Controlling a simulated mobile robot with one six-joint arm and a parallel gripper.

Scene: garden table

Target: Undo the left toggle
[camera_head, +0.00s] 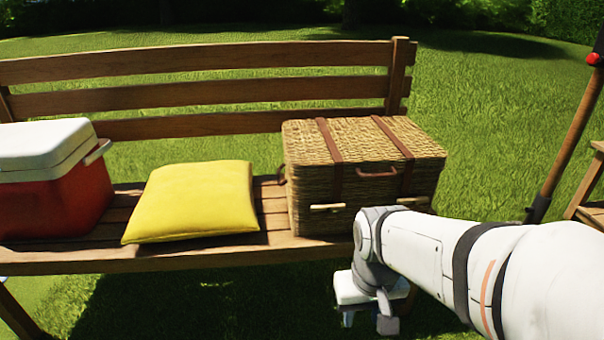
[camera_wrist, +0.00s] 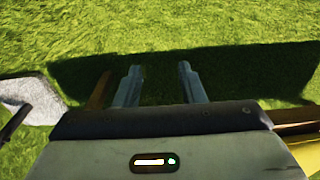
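A closed wicker basket (camera_head: 310,170) with brown straps stands on the right of the wooden bench. Its left toggle (camera_head: 328,207), a pale horizontal bar, shows on the front below the left strap. The right toggle (camera_head: 412,200) is a similar bar near my arm. My gripper (camera_head: 348,319) hangs in front of the bench, below and to the right of the left toggle, not touching it. In the wrist view its two fingers (camera_wrist: 160,84) stand apart with only grass between them. The basket and toggles cannot be made out there.
The bench (camera_head: 180,264) also holds a yellow cushion (camera_head: 195,200) and a red cooler with a white lid (camera_head: 50,195). A wooden-handled tool (camera_head: 565,150) stands at the right beside another piece of wooden furniture (camera_head: 590,185). The grass before the bench is open.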

